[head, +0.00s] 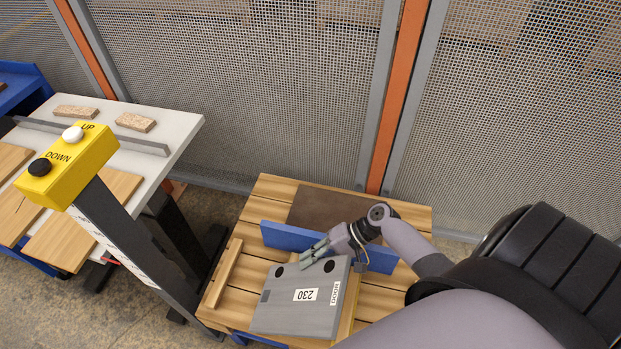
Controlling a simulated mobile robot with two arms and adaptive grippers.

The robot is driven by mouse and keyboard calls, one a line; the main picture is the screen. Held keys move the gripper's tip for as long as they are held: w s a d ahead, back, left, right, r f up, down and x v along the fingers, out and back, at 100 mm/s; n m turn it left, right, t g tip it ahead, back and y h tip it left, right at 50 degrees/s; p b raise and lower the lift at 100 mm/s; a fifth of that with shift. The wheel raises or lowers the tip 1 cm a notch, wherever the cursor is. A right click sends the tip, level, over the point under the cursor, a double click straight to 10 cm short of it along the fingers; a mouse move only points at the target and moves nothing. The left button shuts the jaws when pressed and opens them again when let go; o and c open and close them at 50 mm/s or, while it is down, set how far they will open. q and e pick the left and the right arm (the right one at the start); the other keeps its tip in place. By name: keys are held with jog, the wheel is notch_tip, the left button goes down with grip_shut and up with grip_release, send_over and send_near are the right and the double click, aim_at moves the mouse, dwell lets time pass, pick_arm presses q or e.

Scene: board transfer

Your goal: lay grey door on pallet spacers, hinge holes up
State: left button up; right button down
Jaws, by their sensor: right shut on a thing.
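The grey door (285,312) is over the wooden pallet (385,300), with its face and two dark round hinge holes turned up. It carries a white label reading 230, upside down in the view. My right gripper (316,254) is shut on the door's far edge, between the two holes. One wooden spacer (226,268) lies bare on the pallet left of the door. Another wooden strip (350,305) shows along the door's right edge. I cannot tell whether the door touches the spacers. My left gripper is not in view.
A blue rail (285,237) stands across the pallet behind the door, with a dark brown panel (325,207) beyond it. A yellow UP/DOWN button box (68,165) on a post stands at left, before a white-topped table (180,125). Mesh fencing (270,90) closes the back.

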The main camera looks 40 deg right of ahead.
jog(key=shift+s+d+f+y+b, duration=0.15)
jog(key=shift+f+y+b, duration=0.15)
jog(key=shift+b, duration=0.25)
dwell(0.4)
jog(key=shift+s+d+f+t+y+b, duration=0.3)
jog(key=shift+s+f+t+b, duration=0.15)
jog(key=shift+b, duration=0.7)
jog(key=shift+w, duration=0.1)
jog(key=shift+f+b, duration=0.2)
jog(key=shift+b, duration=0.15)
jog(key=c, duration=1.5)
grip_release()
jog(key=shift+c, duration=0.2)
